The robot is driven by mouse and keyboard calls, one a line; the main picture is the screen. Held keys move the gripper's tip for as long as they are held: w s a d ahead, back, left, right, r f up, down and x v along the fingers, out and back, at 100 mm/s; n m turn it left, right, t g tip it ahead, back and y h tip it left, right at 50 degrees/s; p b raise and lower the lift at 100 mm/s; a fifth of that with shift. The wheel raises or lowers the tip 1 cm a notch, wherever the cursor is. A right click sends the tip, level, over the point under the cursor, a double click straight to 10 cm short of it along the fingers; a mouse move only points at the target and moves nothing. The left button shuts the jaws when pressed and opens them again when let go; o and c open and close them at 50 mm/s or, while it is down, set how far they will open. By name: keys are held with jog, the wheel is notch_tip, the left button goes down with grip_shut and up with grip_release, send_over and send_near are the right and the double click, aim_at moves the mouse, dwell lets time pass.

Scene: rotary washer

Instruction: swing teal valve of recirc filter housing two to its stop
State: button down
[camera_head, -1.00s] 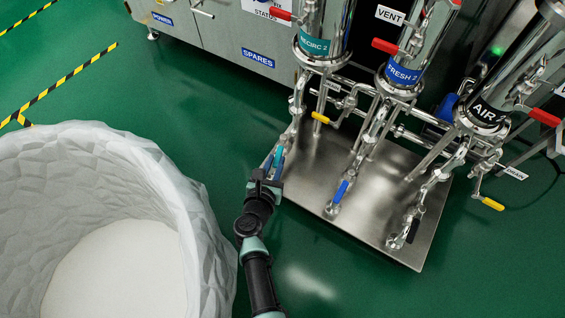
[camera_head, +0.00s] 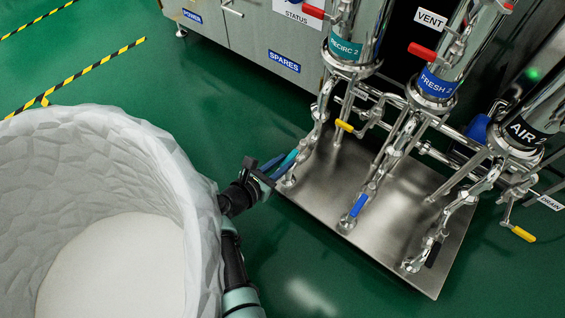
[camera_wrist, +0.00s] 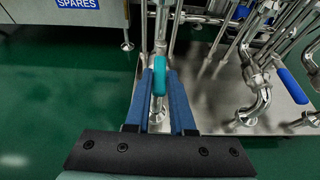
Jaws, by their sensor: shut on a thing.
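The teal valve handle (camera_head: 287,163) sits low on the pipe under the Recirc 2 housing (camera_head: 343,45). It points out to the lower left, away from the pipe. My gripper (camera_head: 279,166) reaches it from the left and is shut on it. In the wrist view, the teal handle (camera_wrist: 160,76) lies between my two blue fingers, its rounded end toward the palm. The fingers hide parts of its sides.
A large white faceted tub (camera_head: 185,165) stands close to my arm on the left. The blue-handled valve (camera_head: 358,206) under Fresh 2 is right of the teal one. A yellow handle (camera_head: 345,126) sits above. The steel base plate (camera_head: 400,225) lies below the pipes.

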jog(key=shift+w+r, duration=0.15)
jog(key=c, duration=0.9)
grip_release()
jog(key=shift+o, duration=0.7)
jog(key=shift+d, duration=0.1)
